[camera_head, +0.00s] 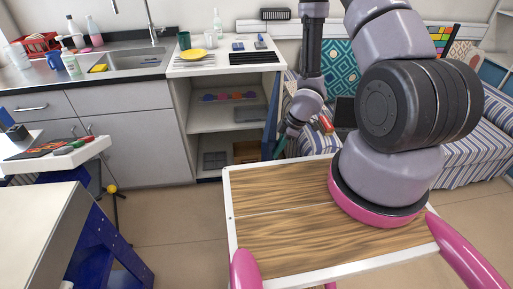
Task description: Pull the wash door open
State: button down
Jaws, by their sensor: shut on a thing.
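The wash door (270,112) appears as a narrow blue panel at the right side of the open cabinet (187,128), below the white counter. It stands swung out, seen nearly edge-on, so the cabinet's shelves show. My gripper (280,149) is small in the picture, at the end of my arm, beside the door's outer side. It is shut on what seems to be the door's handle; the grip itself is too small and partly hidden to see clearly.
The cabinet holds coloured items (229,97) and a brown box (246,152). A striped sofa (470,140) stands to the right. A white side table (60,154) with tools is at the left. Bare floor (165,212) lies before the cabinets.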

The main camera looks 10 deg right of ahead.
jog(key=shift+n+g, duration=0.3)
jog(key=shift+n, duration=0.2)
jog(key=shift+s+d, duration=0.2)
jog(key=shift+d, duration=0.65)
jog(key=shift+s+d, duration=0.2)
jog(key=shift+d, duration=0.65)
jog(key=shift+s+d, duration=0.2)
jog(key=shift+d, duration=0.65)
jog(key=c, duration=0.9)
grip_release()
jog(key=v, duration=1)
jog(key=shift+d+r, duration=0.15)
jog(key=shift+r, duration=0.25)
